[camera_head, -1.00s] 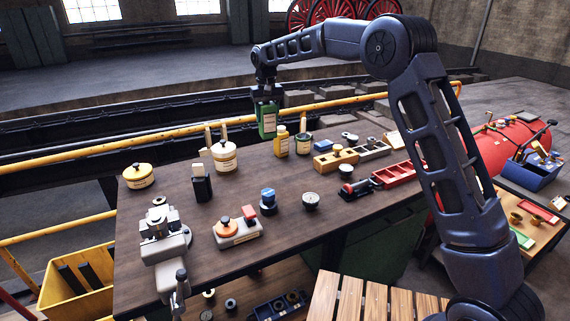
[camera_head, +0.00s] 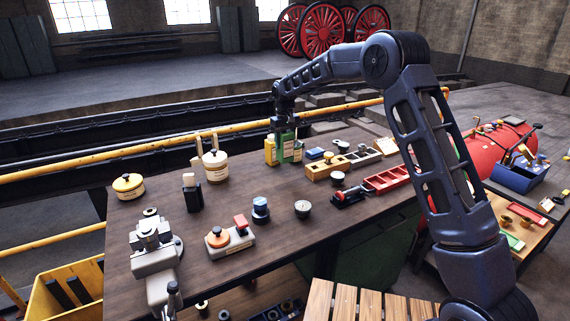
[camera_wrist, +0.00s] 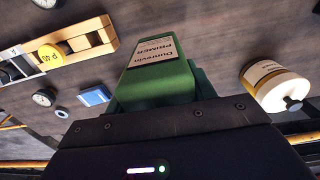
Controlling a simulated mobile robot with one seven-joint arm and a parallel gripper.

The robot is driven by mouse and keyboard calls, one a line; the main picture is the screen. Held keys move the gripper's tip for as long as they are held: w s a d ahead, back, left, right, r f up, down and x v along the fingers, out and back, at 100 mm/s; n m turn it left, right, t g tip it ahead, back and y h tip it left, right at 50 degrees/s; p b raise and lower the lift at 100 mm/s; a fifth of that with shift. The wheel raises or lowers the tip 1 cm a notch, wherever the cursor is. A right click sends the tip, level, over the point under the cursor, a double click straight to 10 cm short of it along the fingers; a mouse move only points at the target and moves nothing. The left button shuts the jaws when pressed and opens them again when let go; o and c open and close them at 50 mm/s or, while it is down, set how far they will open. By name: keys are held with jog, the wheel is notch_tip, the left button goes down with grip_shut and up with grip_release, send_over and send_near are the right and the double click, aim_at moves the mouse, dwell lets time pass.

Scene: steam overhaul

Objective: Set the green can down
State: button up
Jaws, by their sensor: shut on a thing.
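My gripper (camera_head: 284,122) is shut on the green can (camera_head: 286,148) and holds it upright over the back edge area of the workbench (camera_head: 245,180). In the wrist view the can (camera_wrist: 158,82) fills the space in front of the gripper, and its pale label reads "Dunrevin PRIMER". The fingers are mostly hidden there. The can's base is low, near the bench top; I cannot tell whether it touches.
A cream pot (camera_head: 215,166) with brushes stands left of the can. A yellow wooden block (camera_head: 320,170) and a red tray (camera_head: 387,179) lie to the right. A blue piece (camera_head: 315,153) is nearby. The bench middle has free room. A yellow rail (camera_head: 150,151) runs behind.

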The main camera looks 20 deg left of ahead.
aim_at(285, 162)
notch_tip(285, 162, down, 10)
jog(key=shift+f, duration=0.1)
dwell(0.4)
jog(key=o, duration=1.3)
jog(key=shift+f, duration=0.1)
notch_tip(285, 162, up, 12)
jog(key=shift+r, duration=0.15)
jog(key=shift+d+r, duration=0.1)
